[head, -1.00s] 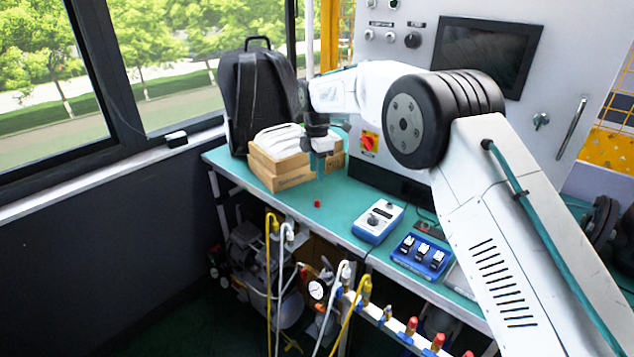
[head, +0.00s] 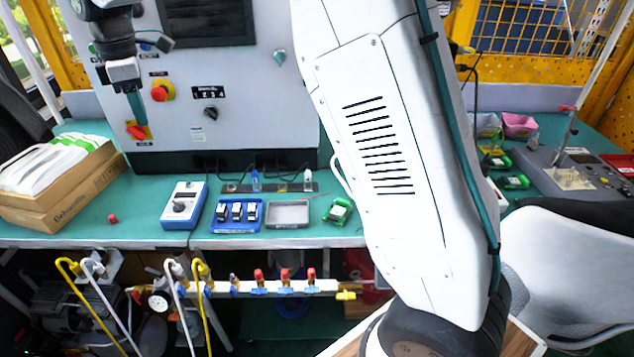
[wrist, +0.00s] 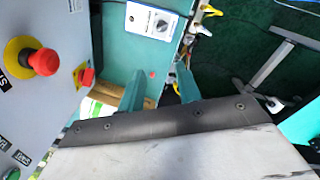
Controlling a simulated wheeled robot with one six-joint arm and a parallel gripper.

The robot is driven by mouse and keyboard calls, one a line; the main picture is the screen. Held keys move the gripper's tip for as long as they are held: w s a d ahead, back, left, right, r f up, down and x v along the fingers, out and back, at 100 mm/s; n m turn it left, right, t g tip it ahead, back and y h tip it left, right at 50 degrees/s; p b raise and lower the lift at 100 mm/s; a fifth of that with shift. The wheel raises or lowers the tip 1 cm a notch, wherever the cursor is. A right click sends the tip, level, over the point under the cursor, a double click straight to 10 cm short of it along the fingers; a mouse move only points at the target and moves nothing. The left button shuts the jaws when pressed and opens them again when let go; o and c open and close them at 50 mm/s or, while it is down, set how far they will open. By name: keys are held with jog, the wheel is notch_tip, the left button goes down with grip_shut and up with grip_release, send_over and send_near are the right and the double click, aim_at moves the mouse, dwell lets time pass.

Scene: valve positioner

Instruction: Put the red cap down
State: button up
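The small red cap (head: 113,218) lies on the green bench top, near its front edge, to the right of the cardboard boxes. It also shows in the wrist view (wrist: 153,74) as a small red spot beyond the fingertips. My gripper (head: 137,108) hangs above the bench in front of the grey panel, well clear of the cap. In the wrist view its two teal fingers (wrist: 160,84) are apart with nothing between them.
Cardboard boxes (head: 66,190) with white packets stand at the left. A white-blue meter (head: 184,205), a blue tray (head: 236,216) and a grey tray (head: 288,213) are right of the cap. The panel carries a red button (head: 159,93). Hoses hang below the bench edge.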

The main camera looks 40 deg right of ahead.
jog(key=s+d+r+m, duration=0.35)
jog(key=s+d, duration=0.35)
jog(key=s, duration=0.3)
jog(key=s+d+r+m, duration=0.2)
jog(key=s+d+m, duration=0.2)
jog(key=s+d, duration=0.4)
jog(key=s+d+f+m, duration=0.2)
jog(key=s+m, duration=0.1)
jog(key=s, duration=0.4)
jog(key=s+d+f+m, duration=0.1)
jog(key=s+f+m, duration=0.2)
jog(key=s, duration=0.5)
jog(key=s+d+f+m+t, duration=0.1)
jog(key=s+d+f+m, duration=0.1)
jog(key=s, duration=0.6)
jog(key=shift+d+f+m, duration=0.35)
jog(key=shift+f+m, duration=0.1)
jog(key=shift+m, duration=0.2)
